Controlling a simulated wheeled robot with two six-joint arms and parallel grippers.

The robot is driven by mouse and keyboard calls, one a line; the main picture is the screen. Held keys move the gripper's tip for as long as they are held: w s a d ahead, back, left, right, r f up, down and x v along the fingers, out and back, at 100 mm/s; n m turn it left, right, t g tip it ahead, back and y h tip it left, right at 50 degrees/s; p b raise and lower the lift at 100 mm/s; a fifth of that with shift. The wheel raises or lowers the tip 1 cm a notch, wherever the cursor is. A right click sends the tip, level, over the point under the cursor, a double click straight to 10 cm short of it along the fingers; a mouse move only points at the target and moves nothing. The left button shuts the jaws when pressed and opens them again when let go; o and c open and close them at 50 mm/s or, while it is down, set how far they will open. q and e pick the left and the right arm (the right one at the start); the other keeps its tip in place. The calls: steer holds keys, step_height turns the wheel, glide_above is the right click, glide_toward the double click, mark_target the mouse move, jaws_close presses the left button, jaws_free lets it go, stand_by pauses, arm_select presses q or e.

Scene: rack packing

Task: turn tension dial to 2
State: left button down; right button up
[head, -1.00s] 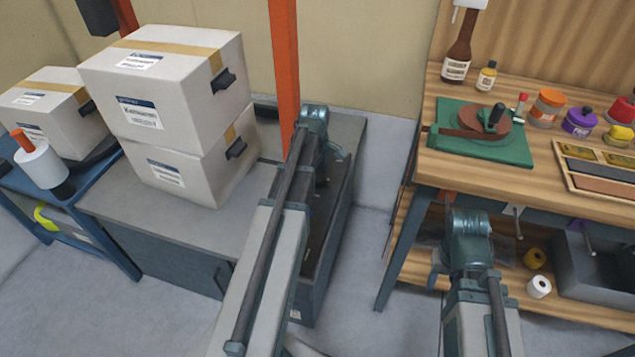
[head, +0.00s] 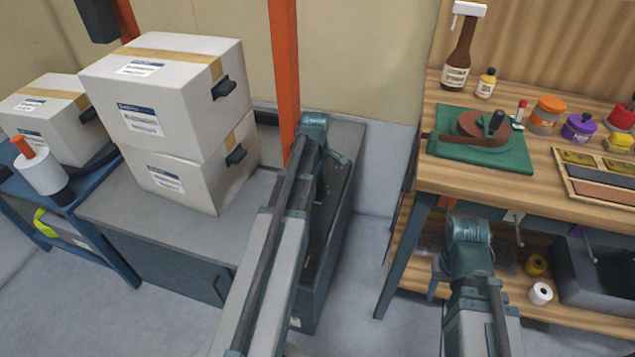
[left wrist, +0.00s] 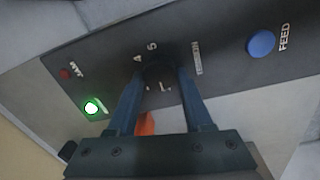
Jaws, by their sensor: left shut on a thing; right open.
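In the left wrist view, the dark control panel (left wrist: 215,62) runs across the picture, seen at a slant. My left gripper (left wrist: 158,75) is shut on the dark tension dial (left wrist: 158,70), with one finger on each side of it. The digits 4 and 5 show above the dial, and part of the TENSION label shows to its right. The dial's pointer is hidden between the fingers. In the head view, my left arm reaches over the grey machine cabinet (head: 215,262) and its gripper and the dial are hidden. The fingers of my right gripper cannot be made out there.
The panel also has a lit green lamp (left wrist: 92,107), a red JAM lamp (left wrist: 65,73) and a blue FEED button (left wrist: 261,43). White cartons (head: 165,95) are stacked on the cabinet beside an orange post (head: 285,60). A wooden workbench (head: 475,185) stands at the right.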

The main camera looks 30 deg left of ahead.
arm_select(q)
steer(key=m, duration=0.4)
steer(key=shift+w, duration=0.1)
steer(key=shift+m+h, duration=0.3)
steer(key=shift+m, duration=1.9)
steer(key=shift+c, duration=1.5)
jaws_free()
